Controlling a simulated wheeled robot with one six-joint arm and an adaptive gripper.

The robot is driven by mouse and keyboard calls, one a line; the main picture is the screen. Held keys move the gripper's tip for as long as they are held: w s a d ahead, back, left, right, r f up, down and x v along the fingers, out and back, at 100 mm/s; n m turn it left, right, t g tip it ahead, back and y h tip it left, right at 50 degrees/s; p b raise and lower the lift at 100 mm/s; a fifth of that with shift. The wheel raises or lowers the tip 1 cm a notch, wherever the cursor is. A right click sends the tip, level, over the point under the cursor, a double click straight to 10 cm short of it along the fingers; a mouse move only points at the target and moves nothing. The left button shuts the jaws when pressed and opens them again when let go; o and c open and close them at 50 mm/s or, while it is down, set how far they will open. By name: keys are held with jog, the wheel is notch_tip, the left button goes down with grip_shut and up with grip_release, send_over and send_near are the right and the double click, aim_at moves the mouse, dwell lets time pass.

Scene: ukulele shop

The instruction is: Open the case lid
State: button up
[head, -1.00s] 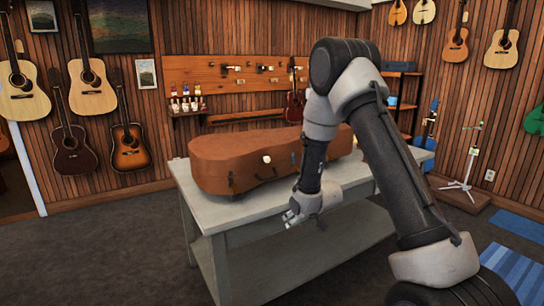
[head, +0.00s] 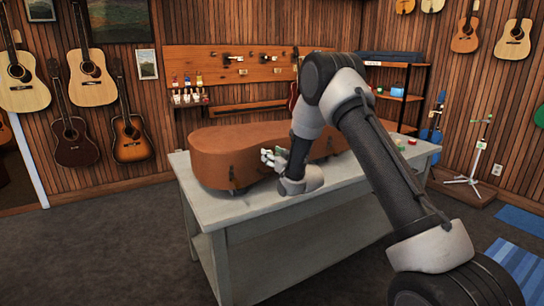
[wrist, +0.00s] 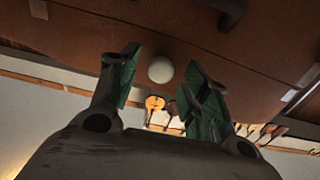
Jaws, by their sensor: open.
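The brown instrument case (head: 225,148) lies closed on the grey workbench, its long front side facing me. It also fills the upper part of the wrist view (wrist: 90,40), where a round white knob (wrist: 161,70) stands out from its side. My gripper (head: 270,158) is at the case's front side, near its middle. In the wrist view my gripper (wrist: 153,88) is open, with its green-padded fingers on either side of the knob and apart from it. In the head view my arm and gripper hide the knob and part of the case front.
The grey workbench (head: 232,211) has free room in front of the case. Small items (head: 405,142) lie at its right end. Guitars (head: 130,138) hang on the wood wall behind, and a stand (head: 472,160) is on the floor at right.

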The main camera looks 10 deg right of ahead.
jog(key=shift+w+a, duration=0.1)
jog(key=shift+w, duration=0.15)
jog(key=shift+c, duration=0.4)
grip_shut()
